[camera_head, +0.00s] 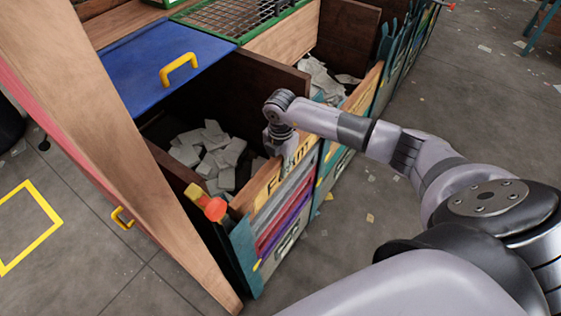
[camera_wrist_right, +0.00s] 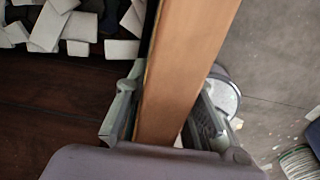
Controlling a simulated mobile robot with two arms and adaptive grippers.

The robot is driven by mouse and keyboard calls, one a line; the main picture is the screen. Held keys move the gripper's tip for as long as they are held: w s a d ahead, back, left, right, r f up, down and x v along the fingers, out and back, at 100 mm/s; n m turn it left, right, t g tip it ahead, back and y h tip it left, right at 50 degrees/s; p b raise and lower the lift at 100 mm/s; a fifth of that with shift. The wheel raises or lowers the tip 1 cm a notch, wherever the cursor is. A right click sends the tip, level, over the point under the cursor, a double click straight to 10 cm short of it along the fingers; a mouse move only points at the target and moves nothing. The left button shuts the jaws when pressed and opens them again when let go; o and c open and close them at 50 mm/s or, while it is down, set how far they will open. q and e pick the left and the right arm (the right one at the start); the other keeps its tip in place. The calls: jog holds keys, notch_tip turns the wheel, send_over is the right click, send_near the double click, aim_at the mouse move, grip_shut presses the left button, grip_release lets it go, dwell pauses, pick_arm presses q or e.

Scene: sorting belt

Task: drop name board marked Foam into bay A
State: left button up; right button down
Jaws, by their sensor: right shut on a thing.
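My right gripper (camera_head: 283,145) is at the front of the near open bay (camera_head: 160,130). In the right wrist view its two fingers (camera_wrist_right: 168,105) are closed on both sides of a long brown wooden board (camera_wrist_right: 190,45). No bay letter A is legible. My left gripper is not in view.
White blocks (camera_head: 208,150) lie inside the near bay. A second open bay with pale scraps (camera_head: 320,80) is behind it. A blue lid (camera_head: 155,65) with a yellow handle is at left, and a red-orange knob (camera_head: 213,208) stands at the near corner. Grey floor (camera_head: 480,110) is at right.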

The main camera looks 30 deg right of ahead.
jog(key=shift+w+f+b, duration=0.1)
jog(key=shift+f+b, duration=0.4)
jog(key=shift+f, duration=0.5)
jog(key=shift+f+b, duration=0.45)
jog(key=shift+f, duration=0.2)
jog(key=c, duration=1.3)
grip_release()
jog(key=shift+s+f, duration=0.15)
jog(key=shift+s, duration=0.05)
notch_tip(320, 180, up, 12)
jog(key=shift+w+r, duration=0.1)
jog(key=shift+r, duration=0.05)
